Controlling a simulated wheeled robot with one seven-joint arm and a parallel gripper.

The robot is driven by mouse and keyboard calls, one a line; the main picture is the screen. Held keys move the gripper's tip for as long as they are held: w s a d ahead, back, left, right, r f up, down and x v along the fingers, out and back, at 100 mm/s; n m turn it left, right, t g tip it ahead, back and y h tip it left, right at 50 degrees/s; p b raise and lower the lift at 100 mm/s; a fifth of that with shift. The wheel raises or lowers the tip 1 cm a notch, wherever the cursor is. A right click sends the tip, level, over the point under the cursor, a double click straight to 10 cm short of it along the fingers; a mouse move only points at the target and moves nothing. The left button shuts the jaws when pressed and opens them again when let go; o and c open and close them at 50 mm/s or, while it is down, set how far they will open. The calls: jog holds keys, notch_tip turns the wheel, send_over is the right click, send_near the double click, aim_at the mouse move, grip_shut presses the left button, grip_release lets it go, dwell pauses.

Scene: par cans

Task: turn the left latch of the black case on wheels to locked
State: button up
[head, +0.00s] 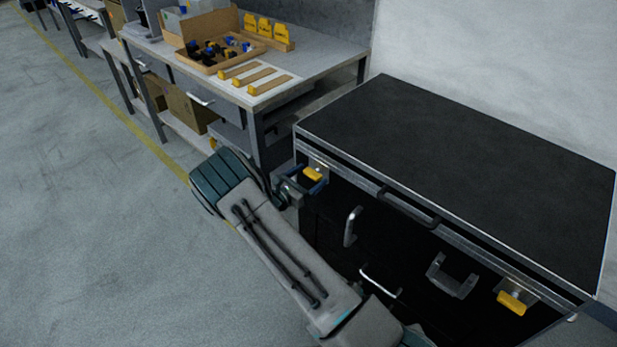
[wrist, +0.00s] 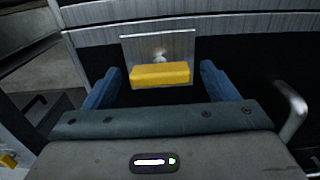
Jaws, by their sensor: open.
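The black case (head: 450,150) stands at the right with a metal-edged lid. Its left latch (head: 313,174) is a yellow handle on a metal plate near the case's left front corner. In the wrist view the yellow latch handle (wrist: 160,75) lies level across the lower part of its plate. My gripper (head: 303,182) is at this latch. In the wrist view my gripper (wrist: 160,88) is open, with one blue finger on each side of the handle and visible gaps between. I cannot tell how deep the fingertips reach. The right latch (head: 514,302) is also yellow.
A black lid handle (head: 408,208) and metal handles (head: 352,226) stick out from the case front, one just right of my gripper. A grey workbench (head: 320,62) with a wooden tray stands behind on the left. Open floor (head: 90,220) lies at the left.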

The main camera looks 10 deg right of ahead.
jog(key=shift+w+d, duration=0.1)
jog(key=c, duration=1)
